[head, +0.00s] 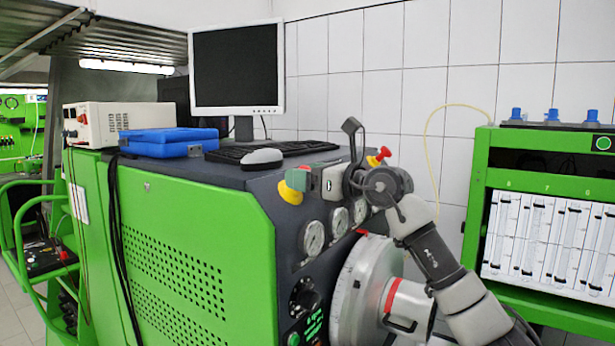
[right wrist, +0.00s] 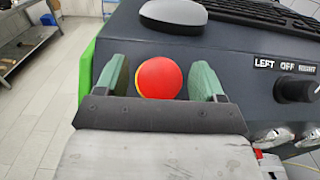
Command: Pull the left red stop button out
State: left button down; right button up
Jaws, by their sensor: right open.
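The left red stop button (right wrist: 160,77) shows as a round red cap between my right gripper's fingers in the right wrist view. In the head view its yellow base (head: 289,192) shows on the bench's top edge, and the gripper hides most of the cap. My right gripper (right wrist: 159,82) is open, with one green finger on each side of the cap. A gap shows between the cap and each finger in the right wrist view. In the head view the right gripper (head: 298,179) reaches in from the right. My left gripper is not in view.
Another red stop button (head: 384,152) stands farther right. A mouse (head: 261,156) and keyboard (head: 290,147) lie on the bench top behind the gripper. A black knob (right wrist: 297,88) marked LEFT OFF is to the right. Gauges (head: 313,237) sit on the panel below.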

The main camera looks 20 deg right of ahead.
jog(key=shift+s+d+f+b, duration=0.15)
jog(key=shift+s+d+b, duration=0.15)
jog(key=shift+s+b, duration=0.1)
jog(key=b+v, duration=0.4)
jog(key=v, duration=0.6)
